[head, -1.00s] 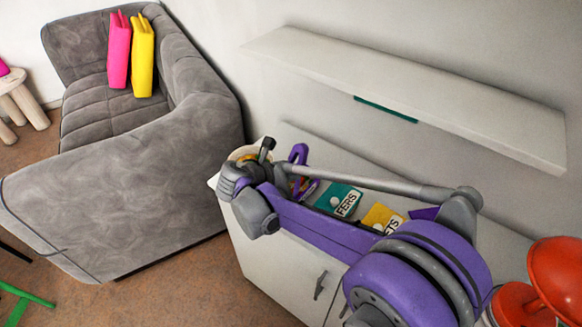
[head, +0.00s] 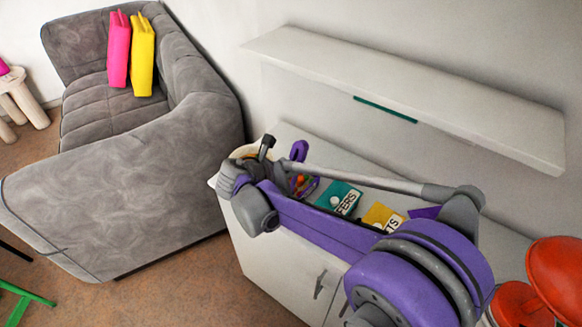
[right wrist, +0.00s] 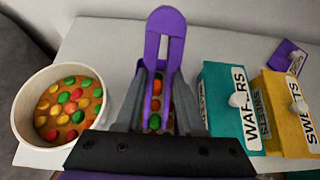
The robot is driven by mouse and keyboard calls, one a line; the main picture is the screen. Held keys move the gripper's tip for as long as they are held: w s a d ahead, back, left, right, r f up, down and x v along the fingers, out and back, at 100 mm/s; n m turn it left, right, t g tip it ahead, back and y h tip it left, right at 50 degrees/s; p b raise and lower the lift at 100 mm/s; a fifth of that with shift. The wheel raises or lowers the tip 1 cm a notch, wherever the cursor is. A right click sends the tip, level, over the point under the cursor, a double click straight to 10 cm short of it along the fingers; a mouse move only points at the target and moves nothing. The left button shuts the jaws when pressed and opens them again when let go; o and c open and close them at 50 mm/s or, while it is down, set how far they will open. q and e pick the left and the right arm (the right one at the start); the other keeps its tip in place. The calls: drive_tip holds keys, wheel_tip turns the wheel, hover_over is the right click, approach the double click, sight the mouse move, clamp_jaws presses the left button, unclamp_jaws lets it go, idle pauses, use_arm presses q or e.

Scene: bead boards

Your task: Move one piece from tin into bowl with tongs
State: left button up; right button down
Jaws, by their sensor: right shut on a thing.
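A white round container (right wrist: 22,115) with a tan inside and several coloured round pieces stands left of my gripper in the right wrist view. Its rim barely shows behind my wrist in the head view. My right gripper (right wrist: 160,75) is shut on a slotted purple tool (right wrist: 165,22), seemingly the tongs; its loop also shows in the head view (head: 300,150). Red, green and orange pieces (right wrist: 155,104) show between the fingers, below the loop. I cannot tell whether they lie in a tin or the tool grips one. My left gripper is out of view.
A teal box (right wrist: 226,92) marked WAFERS and a yellow box (right wrist: 280,110) stand right of the gripper on the white cabinet (head: 262,240). A small purple block (right wrist: 289,53) lies behind. A white shelf (head: 400,80) hangs above. A grey sofa (head: 120,200) is at left.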

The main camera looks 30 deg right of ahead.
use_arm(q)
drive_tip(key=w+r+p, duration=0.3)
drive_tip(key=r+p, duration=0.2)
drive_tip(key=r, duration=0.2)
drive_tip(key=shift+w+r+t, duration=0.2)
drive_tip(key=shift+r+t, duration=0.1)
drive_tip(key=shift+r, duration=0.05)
use_arm(e)
wheel_tip(320, 180, up, 11)
drive_tip(key=shift+r, duration=0.2)
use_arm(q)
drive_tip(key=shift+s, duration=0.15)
